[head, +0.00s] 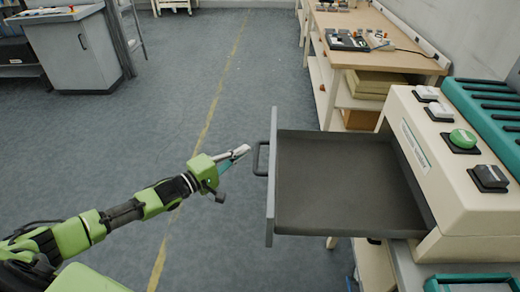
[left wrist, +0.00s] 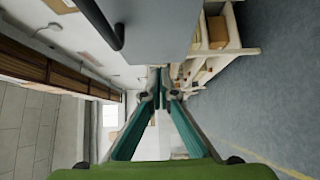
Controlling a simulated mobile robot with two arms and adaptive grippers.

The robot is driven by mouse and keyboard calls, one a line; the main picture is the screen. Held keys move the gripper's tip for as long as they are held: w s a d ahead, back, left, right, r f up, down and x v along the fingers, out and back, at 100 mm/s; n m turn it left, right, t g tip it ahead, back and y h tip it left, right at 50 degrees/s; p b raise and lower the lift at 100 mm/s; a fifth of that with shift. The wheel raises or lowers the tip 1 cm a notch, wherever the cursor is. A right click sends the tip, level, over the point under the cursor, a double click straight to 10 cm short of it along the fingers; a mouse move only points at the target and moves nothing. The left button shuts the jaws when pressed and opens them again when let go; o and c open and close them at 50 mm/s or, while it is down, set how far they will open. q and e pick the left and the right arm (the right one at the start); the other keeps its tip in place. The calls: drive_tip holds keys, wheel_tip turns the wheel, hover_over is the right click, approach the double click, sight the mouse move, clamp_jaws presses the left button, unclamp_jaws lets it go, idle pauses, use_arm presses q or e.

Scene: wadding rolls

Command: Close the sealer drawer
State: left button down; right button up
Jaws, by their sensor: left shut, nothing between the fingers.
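The sealer (head: 455,165) is a cream machine with a green button, at the right of the head view. Its grey drawer (head: 340,180) is pulled out to the left and empty. The drawer's front panel (head: 271,190) carries a dark handle (head: 260,158), which also shows in the left wrist view (left wrist: 118,36). My left gripper (head: 243,151) is shut and empty, just left of the handle, with a small gap seeming to lie between them. In the left wrist view its fingertips (left wrist: 160,72) meet below the grey front panel (left wrist: 165,30). My right gripper is out of view.
A wooden workbench (head: 385,58) with tools on it stands behind the sealer. A grey cabinet (head: 75,50) stands at the back left. The blue-grey floor left of the drawer is clear, with a yellow line (head: 205,125) along it.

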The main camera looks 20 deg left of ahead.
use_arm(q)
drive_tip(key=shift+w+d+p, duration=0.2)
drive_tip(key=shift+w+d, duration=0.35)
drive_tip(key=shift+d, duration=0.25)
drive_tip(key=shift+w+d+p, duration=0.2)
drive_tip(key=shift+w+d, duration=0.3)
drive_tip(key=shift+d, duration=0.25)
drive_tip(key=shift+w+d+p, duration=0.2)
drive_tip(key=shift+w+d, duration=0.35)
drive_tip(key=shift+d, duration=0.25)
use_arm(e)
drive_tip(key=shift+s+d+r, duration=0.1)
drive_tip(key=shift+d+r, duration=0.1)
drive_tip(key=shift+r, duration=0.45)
use_arm(q)
drive_tip(key=shift+d, duration=0.1)
